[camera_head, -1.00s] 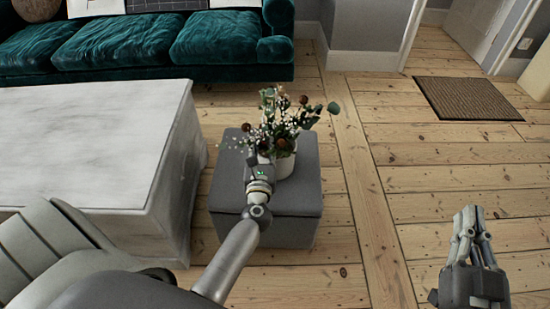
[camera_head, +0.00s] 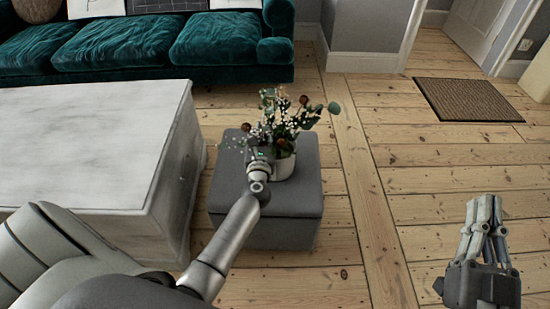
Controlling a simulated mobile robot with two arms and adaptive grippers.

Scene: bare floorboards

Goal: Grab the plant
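The plant (camera_head: 285,122) has green leaves, small white flowers and dark red-brown blooms. It stands in a white pot (camera_head: 284,166) on a grey box-shaped stool (camera_head: 300,197). My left gripper (camera_head: 262,156) is at the left front side of the pot, just below the leaves. Its fingers are mostly hidden by its own wrist and the foliage, so I cannot tell whether they are open or touch the pot. My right gripper (camera_head: 484,212) is far to the right over the floor, away from the plant, with its fingers pointing forward and close together.
A whitewashed wooden chest (camera_head: 90,140) stands close to the left of the stool. A green velvet sofa (camera_head: 140,45) is behind it. A brown doormat (camera_head: 465,99) lies at the back right. The floorboards right of the stool are clear.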

